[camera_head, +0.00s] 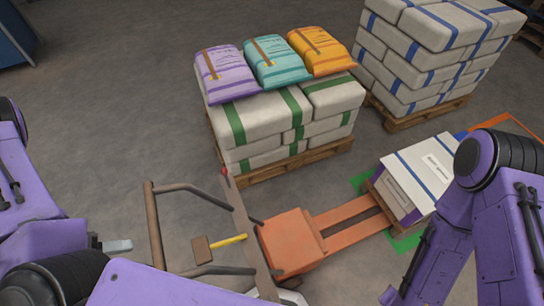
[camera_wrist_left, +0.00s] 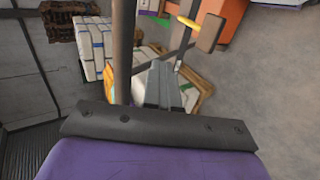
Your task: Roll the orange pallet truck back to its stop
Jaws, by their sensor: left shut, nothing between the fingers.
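The orange pallet truck (camera_head: 292,241) stands at the lower middle of the head view, its forks (camera_head: 350,221) running right toward a small loaded pallet. Its brown handle frame (camera_head: 154,226) rises to the left, with a yellow lever (camera_head: 228,240) and a brown block inside it. My left gripper (camera_head: 117,245) is shut and empty, just left of the handle frame's upright. In the left wrist view, the shut fingers (camera_wrist_left: 165,85) point past a brown upright bar (camera_wrist_left: 122,55); the yellow lever (camera_wrist_left: 188,23) is beyond. Contact with the frame cannot be told. My right gripper is out of view.
A pallet of green-striped sacks (camera_head: 262,127), topped with purple, teal and orange bags, stands behind the truck. A taller blue-striped stack (camera_head: 430,55) stands back right. A load (camera_head: 420,172) sits at the forks, near green floor marks. Floor at left is clear.

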